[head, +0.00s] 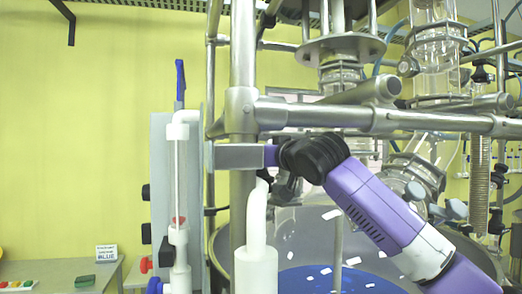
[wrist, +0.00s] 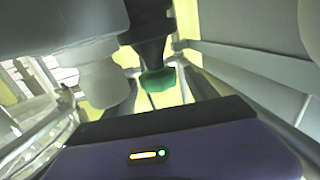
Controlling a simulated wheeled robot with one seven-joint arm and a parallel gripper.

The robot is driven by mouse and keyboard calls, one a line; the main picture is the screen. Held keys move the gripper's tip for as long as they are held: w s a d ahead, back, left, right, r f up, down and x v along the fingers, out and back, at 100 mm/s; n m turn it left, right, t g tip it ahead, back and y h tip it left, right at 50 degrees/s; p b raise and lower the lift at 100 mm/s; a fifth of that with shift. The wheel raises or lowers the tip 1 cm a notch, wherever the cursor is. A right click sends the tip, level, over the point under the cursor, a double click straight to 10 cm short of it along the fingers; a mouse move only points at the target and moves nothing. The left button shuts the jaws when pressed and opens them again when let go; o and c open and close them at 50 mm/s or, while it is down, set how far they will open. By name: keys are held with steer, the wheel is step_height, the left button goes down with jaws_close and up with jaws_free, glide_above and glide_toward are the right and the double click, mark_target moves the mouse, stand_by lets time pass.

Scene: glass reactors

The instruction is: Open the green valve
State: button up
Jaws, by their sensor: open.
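The green valve (wrist: 158,80) shows near the middle of the wrist view as a small green knob under a dark stem, ahead of my gripper's purple body. I cannot make out the green valve in the head view. My gripper (head: 225,157) shows in the head view as a grey block in front of the upright metal pole, pointing left. It is open. The wrist view does not show the green knob gripped, and I cannot tell how near the fingertips are to it.
A horizontal metal bar (head: 400,121) runs just above my arm. A white pipe (head: 257,215) stands below my gripper. A red knob (head: 146,264) and a blue knob (head: 155,285) are at lower left. Glassware crowds the right.

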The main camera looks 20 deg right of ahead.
steer(key=shift+w, duration=0.4)
steer(key=shift+c, duration=0.2)
steer(key=c, duration=1.4)
steer(key=shift+o, duration=0.2)
steer(key=shift+r+n+y+p, duration=0.15)
steer(key=shift+n+y+p, duration=0.35)
steer(key=shift+p, duration=0.7)
steer(key=shift+y+p, duration=0.6)
steer(key=shift+p, duration=0.05)
steer(key=shift+n+g, duration=0.3)
steer(key=shift+f, duration=0.2)
steer(key=o, duration=1.4)
